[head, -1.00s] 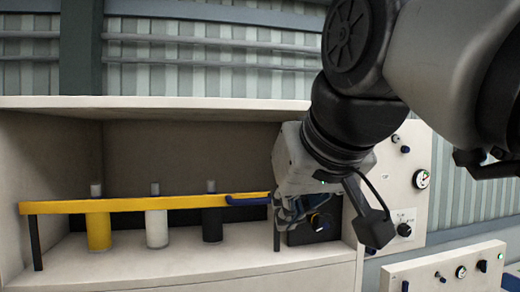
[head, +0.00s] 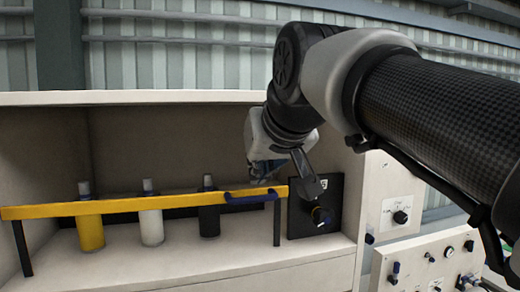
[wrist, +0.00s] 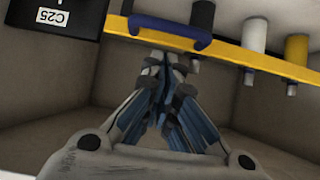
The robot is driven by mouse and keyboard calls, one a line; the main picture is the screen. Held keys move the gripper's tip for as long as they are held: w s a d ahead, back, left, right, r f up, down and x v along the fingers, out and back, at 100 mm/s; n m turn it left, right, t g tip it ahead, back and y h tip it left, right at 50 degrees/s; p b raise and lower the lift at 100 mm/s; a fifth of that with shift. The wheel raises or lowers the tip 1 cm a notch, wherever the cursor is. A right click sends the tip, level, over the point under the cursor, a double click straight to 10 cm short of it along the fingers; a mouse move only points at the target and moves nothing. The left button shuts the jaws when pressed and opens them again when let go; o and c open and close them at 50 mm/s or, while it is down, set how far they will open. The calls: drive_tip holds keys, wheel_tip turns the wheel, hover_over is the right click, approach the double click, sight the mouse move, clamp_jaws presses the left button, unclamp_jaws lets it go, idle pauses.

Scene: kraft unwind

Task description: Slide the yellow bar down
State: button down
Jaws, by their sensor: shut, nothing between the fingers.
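The yellow bar (head: 150,205) runs across the front of the open cabinet bay on dark posts, in front of several cylinders. A blue handle (head: 256,194) is fixed near its right end. My gripper (head: 262,176) is shut and empty, just above the handle in the head view; its tips are partly hidden there by my arm. In the wrist view the shut fingers (wrist: 166,62) lie close to the bar (wrist: 225,52), beside the blue handle (wrist: 165,30). I cannot tell whether they touch the bar.
Yellow (head: 91,232), white (head: 151,227) and black (head: 209,220) cylinders stand behind the bar. A black panel with a knob (head: 298,222) is right of the bar's end. Cabinet walls enclose the bay; a control panel (head: 440,262) stands lower right.

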wheel_tip(320, 180, down, 2)
drive_tip(key=shift+w+f, duration=0.1)
idle(0.4)
wheel_tip(320, 180, down, 9)
drive_tip(key=b, duration=0.7)
